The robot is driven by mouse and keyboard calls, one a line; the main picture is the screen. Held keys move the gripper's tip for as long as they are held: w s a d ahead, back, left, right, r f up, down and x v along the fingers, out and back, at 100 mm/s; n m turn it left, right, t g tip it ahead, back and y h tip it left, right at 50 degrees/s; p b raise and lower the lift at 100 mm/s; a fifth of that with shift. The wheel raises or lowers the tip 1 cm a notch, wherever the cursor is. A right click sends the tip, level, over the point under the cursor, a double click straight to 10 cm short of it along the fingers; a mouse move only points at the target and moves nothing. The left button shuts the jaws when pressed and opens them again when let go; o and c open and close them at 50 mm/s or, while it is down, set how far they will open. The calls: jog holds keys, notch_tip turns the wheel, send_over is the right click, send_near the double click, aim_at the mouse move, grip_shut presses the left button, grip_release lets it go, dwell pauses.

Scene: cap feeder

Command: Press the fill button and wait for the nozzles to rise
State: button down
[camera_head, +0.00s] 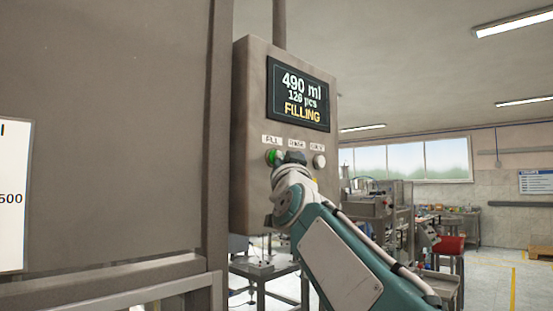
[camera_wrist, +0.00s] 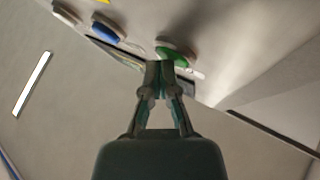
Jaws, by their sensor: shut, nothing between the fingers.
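A grey control box (camera_head: 250,100) has a screen (camera_head: 298,95) reading "490 ml", about "120 pcs" and "FILLING" in yellow. Below it, the green fill button (camera_head: 273,156) is at the left under a small label. It also shows in the wrist view (camera_wrist: 176,54), just beyond my fingertips. My gripper (camera_wrist: 158,68) is shut and empty. In the head view my gripper (camera_head: 287,157) is at the button row, right beside the green button. I cannot tell whether the fingertips touch it. The nozzles are not in view.
A white button (camera_head: 319,161) is at the right of the row. A blue button (camera_wrist: 105,33) shows in the wrist view; my gripper hides it in the head view. A large grey cabinet (camera_head: 110,120) stands close on the left. Workbenches and machines are behind.

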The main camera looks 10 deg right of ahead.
jog(key=shift+s+d+f, duration=0.1)
jog(key=shift+s+d, duration=0.4)
jog(key=shift+s, duration=0.2)
jog(key=s+d, duration=0.1)
jog(key=s, duration=0.1)
jog(key=s+d, duration=0.2)
dwell(0.6)
dwell(0.6)
